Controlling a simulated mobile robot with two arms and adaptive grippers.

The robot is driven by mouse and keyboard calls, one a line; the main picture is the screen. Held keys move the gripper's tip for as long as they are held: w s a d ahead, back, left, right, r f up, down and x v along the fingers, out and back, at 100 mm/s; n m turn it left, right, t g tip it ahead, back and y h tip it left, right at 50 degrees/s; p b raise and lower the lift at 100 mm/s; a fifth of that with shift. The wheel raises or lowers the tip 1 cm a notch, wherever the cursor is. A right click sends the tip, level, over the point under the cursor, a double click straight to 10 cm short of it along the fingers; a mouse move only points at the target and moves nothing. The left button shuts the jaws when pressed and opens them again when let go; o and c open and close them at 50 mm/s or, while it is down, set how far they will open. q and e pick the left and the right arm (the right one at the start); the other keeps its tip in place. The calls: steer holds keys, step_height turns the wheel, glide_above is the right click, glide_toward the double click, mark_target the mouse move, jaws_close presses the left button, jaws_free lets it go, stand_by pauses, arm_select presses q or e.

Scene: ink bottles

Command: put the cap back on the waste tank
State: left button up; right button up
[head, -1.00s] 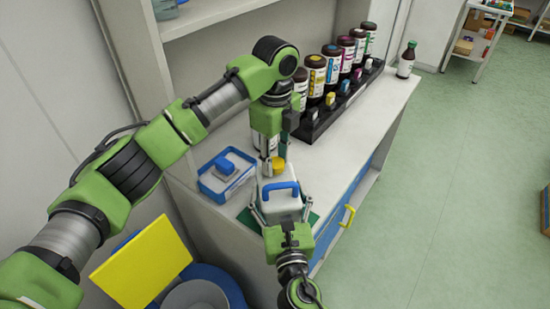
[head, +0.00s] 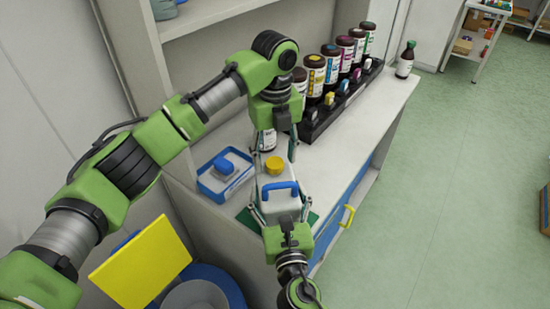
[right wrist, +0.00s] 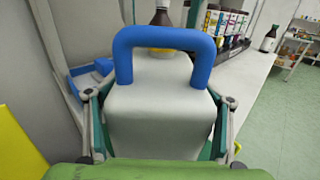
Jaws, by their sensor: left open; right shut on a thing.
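The waste tank (head: 281,203) is a white box-shaped can with a blue handle, standing on the counter. The yellow cap (head: 275,165) sits at the tank's far end, where its neck would be; the neck itself is hidden. In the right wrist view the cap (right wrist: 160,51) shows only as a yellow strip behind the handle. My left gripper (head: 276,153) is open just above the cap, its fingers apart and clear of it. My right gripper (head: 281,217) is shut on the waste tank, one finger on each side; it also shows in the right wrist view (right wrist: 158,100).
A blue-rimmed tray (head: 226,182) with a blue object stands left of the tank. A brown bottle (head: 268,140) stands behind the cap. A black rack (head: 340,108) with several ink bottles runs along the back. A green mat (head: 247,219) lies under the tank.

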arm_select(q)
step_height(320, 180, up, 11)
stand_by(0.3)
arm_select(e)
steer(key=o, duration=2.3)
steer(key=shift+o, duration=0.2)
steer(key=shift+s, duration=0.35)
steer(key=s+d, duration=0.2)
steer(key=s, duration=0.9)
